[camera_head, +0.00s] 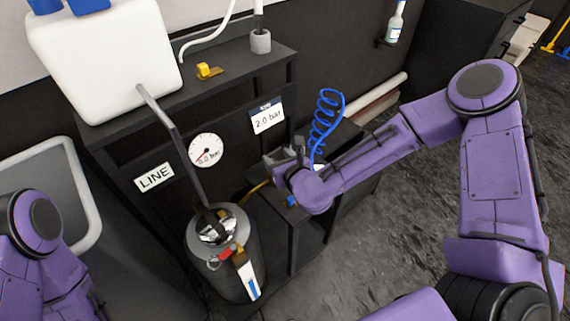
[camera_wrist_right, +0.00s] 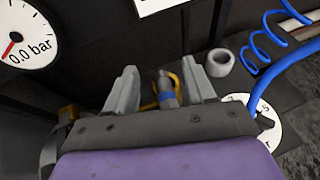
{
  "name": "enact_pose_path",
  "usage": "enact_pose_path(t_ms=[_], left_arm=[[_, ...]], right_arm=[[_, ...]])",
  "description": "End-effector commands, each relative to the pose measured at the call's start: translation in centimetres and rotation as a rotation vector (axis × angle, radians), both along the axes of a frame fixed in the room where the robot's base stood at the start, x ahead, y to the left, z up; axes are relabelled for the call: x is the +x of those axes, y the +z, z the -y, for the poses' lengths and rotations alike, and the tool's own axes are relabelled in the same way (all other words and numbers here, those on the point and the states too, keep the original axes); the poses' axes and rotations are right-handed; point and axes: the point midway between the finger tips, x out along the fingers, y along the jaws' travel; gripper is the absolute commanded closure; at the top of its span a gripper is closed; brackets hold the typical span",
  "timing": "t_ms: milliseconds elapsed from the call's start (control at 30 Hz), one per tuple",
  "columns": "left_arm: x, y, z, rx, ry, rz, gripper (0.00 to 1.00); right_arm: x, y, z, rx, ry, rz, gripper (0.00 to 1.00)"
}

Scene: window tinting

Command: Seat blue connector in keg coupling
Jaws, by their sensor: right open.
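The blue connector (camera_wrist_right: 167,94), a grey stem with a blue band, shows between the two fingers of my right gripper (camera_wrist_right: 161,88) in the wrist view. The fingers are open, with a gap on each side of it. In the head view my right gripper (camera_head: 287,155) is over the low shelf, right of the keg (camera_head: 232,275). A small blue part (camera_head: 292,201) shows below the wrist there; I cannot tell whether it is the connector. The metal keg coupling (camera_head: 216,228) is on top of the keg, apart from my gripper. My left gripper is out of view.
A black rack (camera_head: 120,150) with a gauge (camera_head: 205,150) reading 0.0 bar stands behind the keg. A coiled blue hose (camera_head: 325,112) rises beside my right gripper. A grey ring (camera_wrist_right: 219,62) is near the right finger. Open floor (camera_head: 400,225) lies to the right.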

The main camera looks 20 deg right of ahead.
Motion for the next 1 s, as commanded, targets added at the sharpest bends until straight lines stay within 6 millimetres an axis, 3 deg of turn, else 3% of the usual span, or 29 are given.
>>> enact_pose_path(t_ms=[200, 333, 1000], left_arm=[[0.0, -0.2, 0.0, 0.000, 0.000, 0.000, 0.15], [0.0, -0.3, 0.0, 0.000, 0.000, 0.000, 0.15], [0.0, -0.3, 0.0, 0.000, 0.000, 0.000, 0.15]], right_arm=[[-4.9, 2.1, 0.4, 0.003, 0.001, 0.002, 0.46], [-6.6, 2.8, 0.6, 0.002, -0.001, 0.001, 0.46], [-7.1, 3.1, 0.6, 0.001, 0.000, 0.001, 0.46]])
